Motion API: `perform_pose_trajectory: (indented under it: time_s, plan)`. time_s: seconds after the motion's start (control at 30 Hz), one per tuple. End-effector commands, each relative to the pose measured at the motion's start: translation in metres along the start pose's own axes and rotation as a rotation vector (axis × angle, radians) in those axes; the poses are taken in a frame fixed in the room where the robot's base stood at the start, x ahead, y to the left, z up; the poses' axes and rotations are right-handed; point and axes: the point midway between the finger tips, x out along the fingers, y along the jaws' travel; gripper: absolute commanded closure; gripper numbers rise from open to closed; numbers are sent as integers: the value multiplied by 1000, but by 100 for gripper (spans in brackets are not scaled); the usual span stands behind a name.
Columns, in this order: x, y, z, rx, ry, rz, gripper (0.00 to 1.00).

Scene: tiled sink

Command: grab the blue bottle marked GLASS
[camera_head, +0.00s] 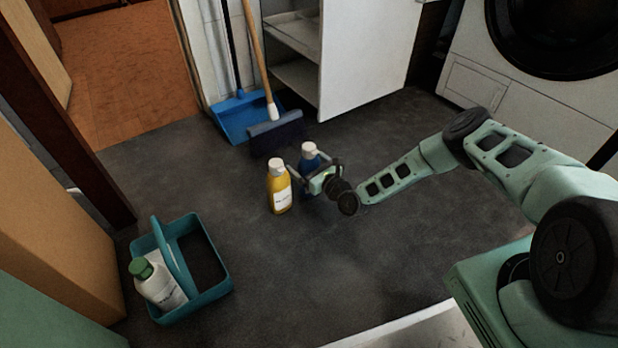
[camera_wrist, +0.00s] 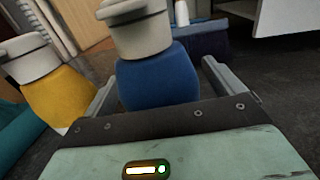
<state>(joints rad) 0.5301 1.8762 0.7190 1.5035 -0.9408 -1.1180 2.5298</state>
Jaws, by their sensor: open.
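The blue bottle (camera_head: 308,159) with a white cap stands upright on the dark floor. My gripper (camera_head: 318,176) is low beside it, on its near side, and partly covers it; no GLASS marking can be read. In the wrist view the blue bottle (camera_wrist: 158,75) stands between the two open fingers of my gripper (camera_wrist: 160,85), closer to the left finger. I cannot tell whether a finger touches it. A yellow bottle (camera_head: 279,190) with a white cap stands just left of it, and it also shows in the wrist view (camera_wrist: 55,95), outside the left finger.
A teal caddy (camera_head: 215,285) holding a white bottle with a green cap (camera_head: 160,287) stands at lower left. A blue dustpan (camera_head: 238,118) and a broom (camera_head: 275,126) stand behind the bottles, by an open white cabinet (camera_head: 365,60). The floor in front is clear.

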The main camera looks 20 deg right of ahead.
Motion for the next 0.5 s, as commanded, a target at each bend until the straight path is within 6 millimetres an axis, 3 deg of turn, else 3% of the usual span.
perform_pose_trajectory:
  time_s: [0.27, 0.37, 0.5]
  plan:
    - [5, 0, 0, 1, 0, 0, 7]
    - [5, 0, 0, 1, 0, 0, 29]
    - [5, 0, 0, 1, 0, 0, 68]
